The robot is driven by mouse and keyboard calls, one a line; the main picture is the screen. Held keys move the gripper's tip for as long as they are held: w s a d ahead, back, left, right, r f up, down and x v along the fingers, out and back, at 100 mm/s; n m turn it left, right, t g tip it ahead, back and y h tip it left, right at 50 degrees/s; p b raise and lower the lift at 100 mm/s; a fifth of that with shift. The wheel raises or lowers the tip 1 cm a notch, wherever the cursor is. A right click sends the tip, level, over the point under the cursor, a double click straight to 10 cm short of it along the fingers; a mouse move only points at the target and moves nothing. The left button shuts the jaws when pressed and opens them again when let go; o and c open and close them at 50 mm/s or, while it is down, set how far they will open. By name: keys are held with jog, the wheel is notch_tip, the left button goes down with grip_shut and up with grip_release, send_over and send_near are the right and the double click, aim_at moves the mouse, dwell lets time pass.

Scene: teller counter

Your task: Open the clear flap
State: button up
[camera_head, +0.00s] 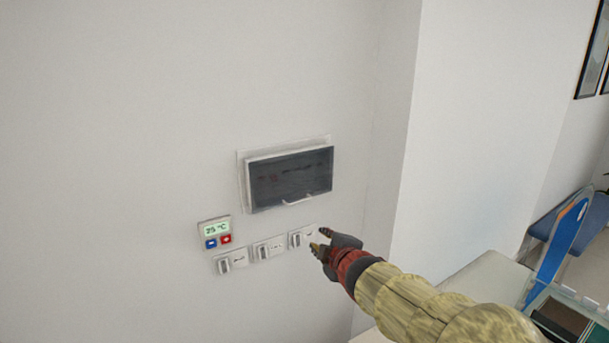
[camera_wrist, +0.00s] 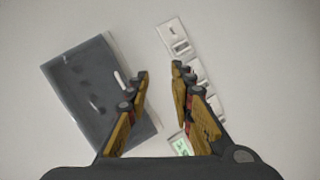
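The clear flap (camera_head: 290,178) is a smoky see-through panel over a shallow wall box, and it looks closed. A small pale handle (camera_head: 298,200) sits at its lower edge. In the wrist view the flap (camera_wrist: 85,85) lies left of the fingers, with its handle (camera_wrist: 120,80) just left of the left fingertip. My gripper (camera_head: 320,240) is below and right of the flap, close to the rightmost wall switch. In the wrist view my gripper (camera_wrist: 160,72) is open, with nothing between its fingers. The left finger hides part of the flap's edge.
Below the flap are three white switches (camera_head: 268,249) and a small thermostat (camera_head: 214,232) with a green display, a blue button and a red button. A wall corner stands to the right.

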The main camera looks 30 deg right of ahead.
aim_at(302, 201)
jog(key=w+d+r+n+t+y+p, duration=0.2)
jog(key=w+r+n+y+p, duration=0.25)
jog(key=r+n+p, duration=0.3)
jog(key=f+p+x, duration=0.1)
jog(key=x, duration=0.7)
jog(key=shift+a, duration=0.15)
jog(key=shift+s+r, duration=0.1)
jog(key=shift+c, duration=1.4)
grip_shut()
